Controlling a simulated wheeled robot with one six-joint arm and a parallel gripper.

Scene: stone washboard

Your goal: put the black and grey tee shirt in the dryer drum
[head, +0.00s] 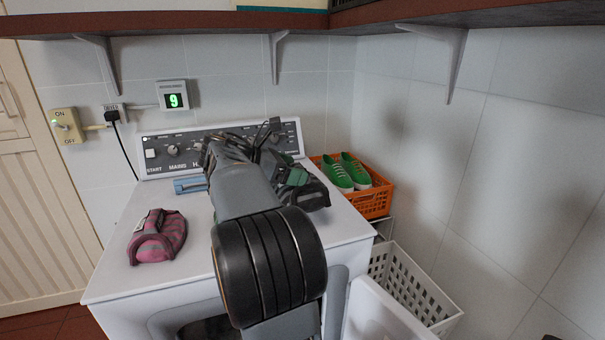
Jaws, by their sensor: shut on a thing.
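The black and grey tee shirt (314,192) is a dark bundle with some green on it, at the back right of the white dryer's top. My arm hides its left part. My gripper (258,150), largely hidden behind my own arm, is shut on the shirt at the back of the dryer top. The dryer drum (206,328) shows only as a dark opening at the bottom of the picture, partly cut off. The white dryer door (385,315) stands open to the right of the opening.
A folded pink and grey garment (158,236) lies on the left of the dryer top. An orange crate (372,204) with green shoes (345,172) stands at the right. A white basket (415,290) is lower right. A shelf with brackets (455,65) hangs overhead.

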